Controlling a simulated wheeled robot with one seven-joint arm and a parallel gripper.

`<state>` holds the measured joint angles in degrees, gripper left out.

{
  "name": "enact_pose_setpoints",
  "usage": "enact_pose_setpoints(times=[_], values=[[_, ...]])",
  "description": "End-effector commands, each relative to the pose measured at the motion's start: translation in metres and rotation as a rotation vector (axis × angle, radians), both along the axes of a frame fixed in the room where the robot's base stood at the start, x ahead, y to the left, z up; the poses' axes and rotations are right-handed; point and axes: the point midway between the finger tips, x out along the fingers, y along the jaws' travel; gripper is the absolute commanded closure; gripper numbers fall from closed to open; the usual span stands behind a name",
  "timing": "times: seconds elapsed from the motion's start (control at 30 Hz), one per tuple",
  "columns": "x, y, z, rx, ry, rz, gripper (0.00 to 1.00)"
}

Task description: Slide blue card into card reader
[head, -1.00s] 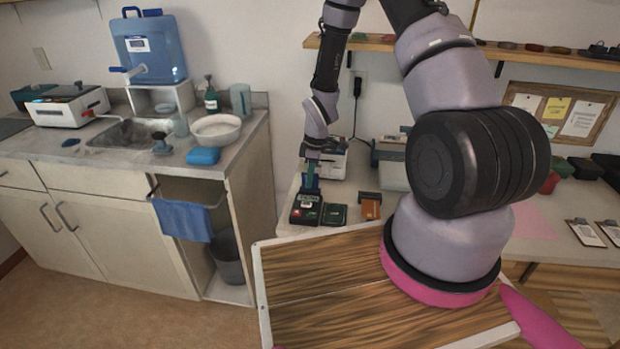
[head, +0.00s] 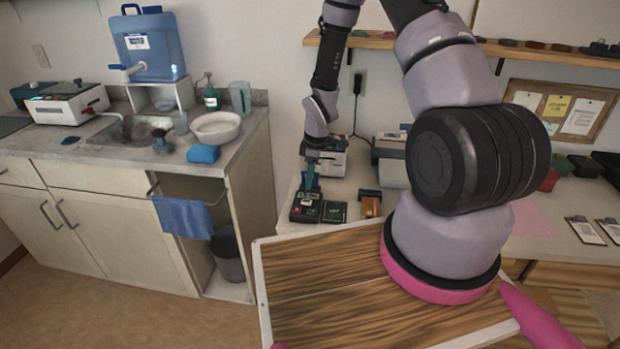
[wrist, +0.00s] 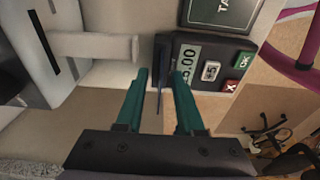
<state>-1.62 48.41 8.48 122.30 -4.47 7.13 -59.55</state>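The card reader (wrist: 212,66) is a black box with a lit price display and green, white and red buttons. It also shows in the head view (head: 305,210), on the counter below my gripper (head: 311,180). In the wrist view, the teal fingers of my gripper (wrist: 159,82) stand apart beside the reader's end. The blue card (wrist: 158,103) appears edge-on as a thin dark blue strip between them, with visible gaps on both sides. Its far end meets the dark end of the reader; how deep it sits is hidden. The card cannot be made out in the head view.
A dark sign (head: 334,212) and an orange-brown block (head: 370,205) stand right of the reader. A white machine (head: 328,160) is just behind it. A sink counter (head: 100,155) lies to the left, across a gap. A wooden-topped surface (head: 330,285) is in front.

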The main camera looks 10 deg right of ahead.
Motion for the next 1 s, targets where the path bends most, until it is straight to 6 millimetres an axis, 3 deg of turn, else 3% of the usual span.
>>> enact_pose_setpoints(times=[0.23,0.5,0.7,1.0], values=[[0.001,-0.002,0.014,0.001,-0.004,0.000,0.63],[-0.002,-0.008,0.068,0.001,-0.006,-0.002,0.63],[-0.004,-0.011,0.097,0.001,-0.001,-0.001,0.63],[-0.005,-0.012,0.107,0.000,0.001,-0.001,0.63]])
